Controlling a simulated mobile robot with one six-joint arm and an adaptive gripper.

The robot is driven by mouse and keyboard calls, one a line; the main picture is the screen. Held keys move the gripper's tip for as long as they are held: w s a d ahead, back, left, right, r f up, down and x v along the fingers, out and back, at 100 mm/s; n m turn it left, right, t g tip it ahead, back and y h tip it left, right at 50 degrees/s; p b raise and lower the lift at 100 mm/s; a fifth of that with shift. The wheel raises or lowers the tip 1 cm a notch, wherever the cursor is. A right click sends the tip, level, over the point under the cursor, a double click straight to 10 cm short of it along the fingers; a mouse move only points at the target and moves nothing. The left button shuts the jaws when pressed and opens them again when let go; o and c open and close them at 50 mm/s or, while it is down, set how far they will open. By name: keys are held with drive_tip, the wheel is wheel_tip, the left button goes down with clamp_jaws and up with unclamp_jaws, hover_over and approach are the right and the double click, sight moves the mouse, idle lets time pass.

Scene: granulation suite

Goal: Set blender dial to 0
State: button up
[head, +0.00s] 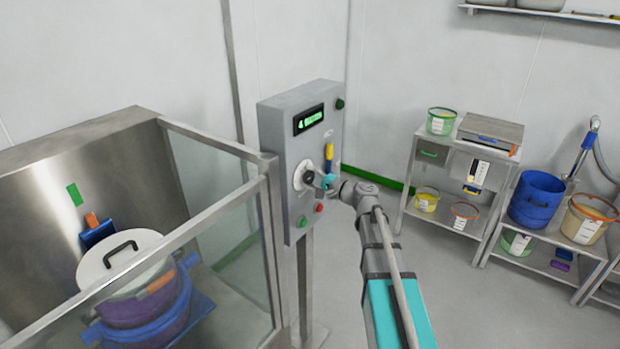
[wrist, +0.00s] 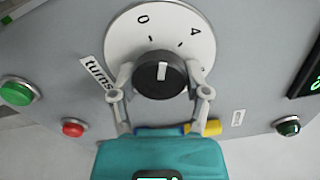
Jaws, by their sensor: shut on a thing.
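The blender dial is a black knob (wrist: 160,84) on a round white plate (wrist: 118,40), on the grey control panel (head: 283,120). In the wrist view the plate shows a 0 and a 4, and the knob's white mark points up, between the two numerals. My gripper (wrist: 161,74) has one finger on each side of the knob and is shut on it. In the head view my gripper (head: 318,178) reaches the panel from the right and partly hides the dial (head: 298,176). The panel's green display (head: 309,119) seems to start with a 4.
Green (wrist: 16,91) and red (wrist: 74,128) buttons sit near the dial, with a dark green one (wrist: 287,126) across. A yellow and blue handle (head: 329,158) is on the panel. A glass-sided enclosure (head: 215,190) stands left; shelves with buckets (head: 538,197) stand right.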

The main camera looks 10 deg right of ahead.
drive_tip(key=n, duration=0.4)
drive_tip(key=shift+r+n, duration=0.1)
drive_tip(key=shift+n, duration=0.2)
idle(0.4)
drive_tip(key=o, duration=1.1)
drive_tip(key=shift+o, duration=0.2)
drive_tip(key=v, duration=1.2)
drive_tip(key=shift+a, duration=0.1)
